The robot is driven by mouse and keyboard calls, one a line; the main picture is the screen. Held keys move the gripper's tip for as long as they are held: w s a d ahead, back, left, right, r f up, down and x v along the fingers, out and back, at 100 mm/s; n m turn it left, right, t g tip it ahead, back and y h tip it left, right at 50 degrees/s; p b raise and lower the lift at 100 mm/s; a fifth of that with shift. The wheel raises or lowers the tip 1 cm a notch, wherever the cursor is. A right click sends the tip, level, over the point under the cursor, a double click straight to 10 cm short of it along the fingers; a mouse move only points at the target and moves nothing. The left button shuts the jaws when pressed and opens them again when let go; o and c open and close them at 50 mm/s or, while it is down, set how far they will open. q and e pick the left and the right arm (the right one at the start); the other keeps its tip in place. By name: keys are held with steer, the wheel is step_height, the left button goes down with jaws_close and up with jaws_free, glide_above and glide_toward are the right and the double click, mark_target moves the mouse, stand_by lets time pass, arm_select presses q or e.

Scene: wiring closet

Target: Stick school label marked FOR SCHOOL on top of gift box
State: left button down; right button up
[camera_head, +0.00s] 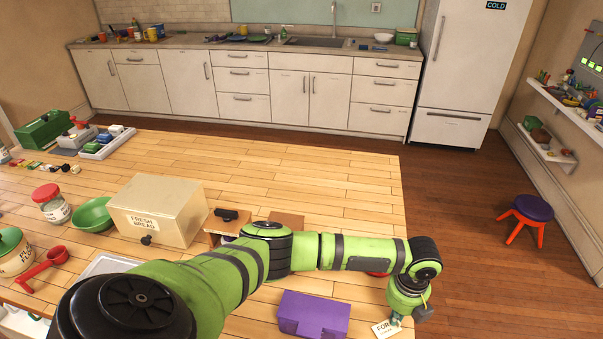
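My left gripper (408,316) hangs at the end of the green arm, pointing down near the bottom right of the head view. A white label (385,328) with "FOR" readable lies tilted right at its lower end; the rest of its text is too small or cut off. The fingertips are small and partly hidden, so I cannot tell if they grip the label. A purple box-shaped thing (313,315) stands on the table to the left of the label; it may be the gift box, and no label shows on it. My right gripper is out of view.
The wooden table (290,170) has clear room at its back and right. A bread box (158,210), green bowl (93,214), red-lidded jar (52,204) and red scoop (43,267) stand left. A red thing is partly hidden behind my arm. A purple stool (532,207) stands right.

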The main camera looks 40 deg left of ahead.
arm_select(q)
steer(key=shift+w+d+r+p, duration=0.15)
steer(key=shift+d+r+p, duration=0.05)
steer(key=shift+r+p, duration=0.65)
steer(key=shift+w+d+r+p, duration=0.2)
steer(key=shift+r+p, duration=0.45)
steer(key=shift+r, duration=0.25)
stand_by(0.4)
steer(key=shift+r+p, duration=0.95)
steer(key=shift+r, duration=1.55)
